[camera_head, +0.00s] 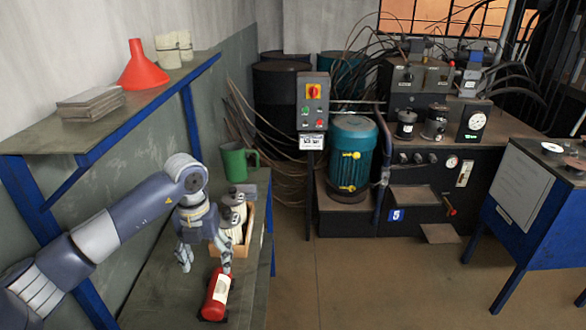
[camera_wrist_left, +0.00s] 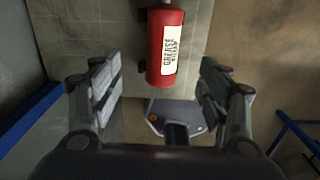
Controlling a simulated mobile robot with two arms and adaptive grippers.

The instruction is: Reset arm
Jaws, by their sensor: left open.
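My left arm comes in from the left over the lower bench. My left gripper (camera_head: 205,258) hangs over the bench with its fingers spread apart, and nothing is between them. In the left wrist view the two fingers of the gripper (camera_wrist_left: 158,85) stand wide at either side. A red canister with a white label (camera_head: 216,296) lies on the bench, just in front of the gripper in the head view. In the left wrist view the red canister (camera_wrist_left: 156,45) shows beyond the fingers, near the middle. My right gripper is not in view.
The upper shelf (camera_head: 45,137) holds a red funnel (camera_head: 142,68) and grey slabs (camera_head: 90,102). The floor (camera_head: 390,285) to the right is clear.

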